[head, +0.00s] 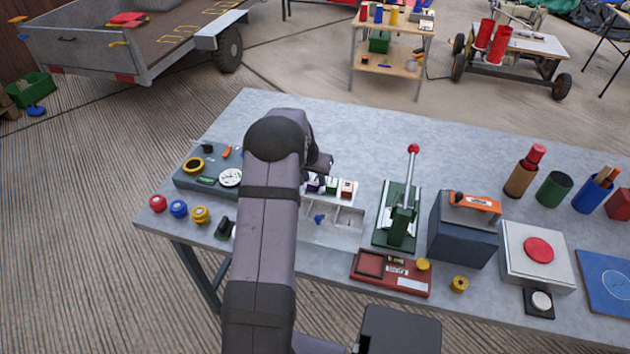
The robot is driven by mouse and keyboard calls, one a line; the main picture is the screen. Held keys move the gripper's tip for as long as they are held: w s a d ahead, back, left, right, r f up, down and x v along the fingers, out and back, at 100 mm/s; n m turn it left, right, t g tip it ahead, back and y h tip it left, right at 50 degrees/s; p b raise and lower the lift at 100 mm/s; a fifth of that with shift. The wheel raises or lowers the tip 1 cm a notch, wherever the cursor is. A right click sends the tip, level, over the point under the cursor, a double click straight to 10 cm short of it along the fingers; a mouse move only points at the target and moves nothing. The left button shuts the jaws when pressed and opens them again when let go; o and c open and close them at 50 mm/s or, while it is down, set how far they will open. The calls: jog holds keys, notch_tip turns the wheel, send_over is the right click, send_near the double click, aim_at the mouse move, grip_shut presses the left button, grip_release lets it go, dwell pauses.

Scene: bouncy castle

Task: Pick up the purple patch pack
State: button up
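The purple patch pack (313,185) is a small purple and white item at the left end of a short row on the grey workbench (345,115). A green pack (330,185) and a red pack (347,188) stand to its right. The row is at the back of a pale divided tray (335,228). My gripper (322,166) is just above and behind the purple pack in the picture, largely hidden by my own arm. Its fingers are too small and dark to read, and no contact with the pack is visible.
A green lever press (399,218) stands right of the tray, with a red tray (391,271) in front. A dark toolbox (463,229) is farther right. A grey gauge panel (208,167) is at left, with several coloured rolls in front. The bench's back middle is clear.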

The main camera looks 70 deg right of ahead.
jog(key=shift+d+f, duration=0.2)
jog(key=shift+f, duration=0.25)
jog(key=c, duration=0.7)
jog(key=shift+r, duration=0.1)
notch_tip(320, 180, up, 10)
jog(key=b, duration=0.2)
notch_tip(320, 180, up, 4)
jog(key=p, duration=0.3)
send_over(314, 182)
dwell(0.5)
